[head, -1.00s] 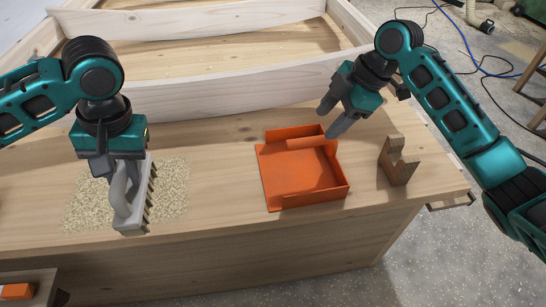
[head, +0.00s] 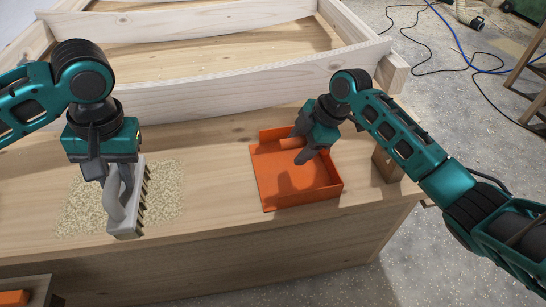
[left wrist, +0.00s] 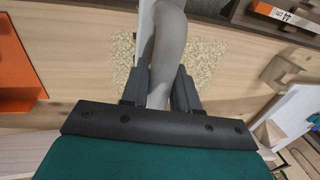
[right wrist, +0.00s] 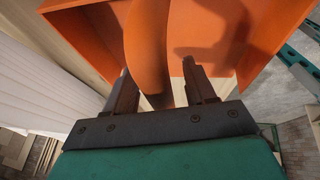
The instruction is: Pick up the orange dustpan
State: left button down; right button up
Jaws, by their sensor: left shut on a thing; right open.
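The orange dustpan (head: 290,178) lies on the wooden bench top, its handle at the far side. My right gripper (head: 302,152) is at the handle and open. In the right wrist view the dustpan handle (right wrist: 148,50) runs between the two open fingers (right wrist: 165,90), with room beside it. My left gripper (head: 112,185) is shut on the grey handle of a brush (head: 124,222). The brush stands on a patch of sawdust (head: 85,205). In the left wrist view the grey brush handle (left wrist: 165,60) lies between the fingers (left wrist: 160,85).
A notched wooden block (head: 384,165) stands right of the dustpan, partly hidden behind my right arm. A pale wooden frame (head: 240,90) rises along the back of the bench. The bench's front edge is near the dustpan. Bare bench lies between sawdust and dustpan.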

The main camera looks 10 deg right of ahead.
jog(key=shift+f, duration=0.2)
dwell(0.5)
grip_shut()
dwell(0.5)
